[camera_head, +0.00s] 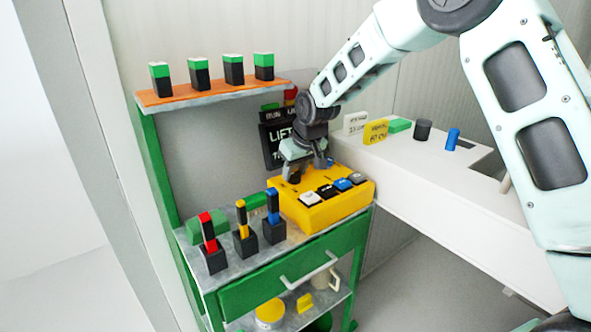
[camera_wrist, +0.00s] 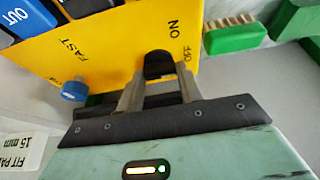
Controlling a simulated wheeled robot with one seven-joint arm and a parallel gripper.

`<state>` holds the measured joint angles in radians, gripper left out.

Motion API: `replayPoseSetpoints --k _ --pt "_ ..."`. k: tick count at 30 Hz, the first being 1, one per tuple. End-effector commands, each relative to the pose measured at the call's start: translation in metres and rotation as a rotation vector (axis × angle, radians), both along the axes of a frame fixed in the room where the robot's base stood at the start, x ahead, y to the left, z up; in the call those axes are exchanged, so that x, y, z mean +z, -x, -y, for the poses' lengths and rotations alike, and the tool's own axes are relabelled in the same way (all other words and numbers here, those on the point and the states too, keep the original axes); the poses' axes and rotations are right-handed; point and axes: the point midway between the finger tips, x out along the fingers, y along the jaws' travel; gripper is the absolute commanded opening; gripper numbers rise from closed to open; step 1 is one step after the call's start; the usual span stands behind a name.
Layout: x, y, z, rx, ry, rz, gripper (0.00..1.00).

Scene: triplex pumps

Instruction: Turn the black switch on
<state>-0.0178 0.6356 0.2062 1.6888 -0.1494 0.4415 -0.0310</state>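The yellow control box (camera_head: 335,212) stands on the right part of the green workbench. In the wrist view, the black switch (camera_wrist: 158,64) is set into the yellow face, beside the printed words ON and OFF. My gripper (camera_wrist: 159,84) has its two fingers apart, one on each side of the switch's lower part. I cannot tell whether either finger touches it. In the head view, my gripper (camera_head: 306,172) points down at the box's back edge and hides the switch. Which way the switch is set is not clear.
A blue knob (camera_wrist: 75,90) by the word FAST sits left of the fingers. A green brush (camera_wrist: 235,36) lies right of the box. Coloured push buttons (camera_head: 326,191) line the box front. Upright-handled tools (camera_head: 245,232) stand left of it. A shelf (camera_head: 210,96) hangs above.

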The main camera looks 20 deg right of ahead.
Motion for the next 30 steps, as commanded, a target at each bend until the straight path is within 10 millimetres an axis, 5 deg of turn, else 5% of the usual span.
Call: replayPoseSetpoints --k 2,14,30 --pt "0.0002 0.0001 0.0 0.0 0.0 0.0 0.13" --pt "0.0019 -0.0003 0.0013 0.052 -0.002 -0.001 0.14" --pt "0.0037 -0.0023 0.0039 0.485 -0.005 -0.001 0.14"
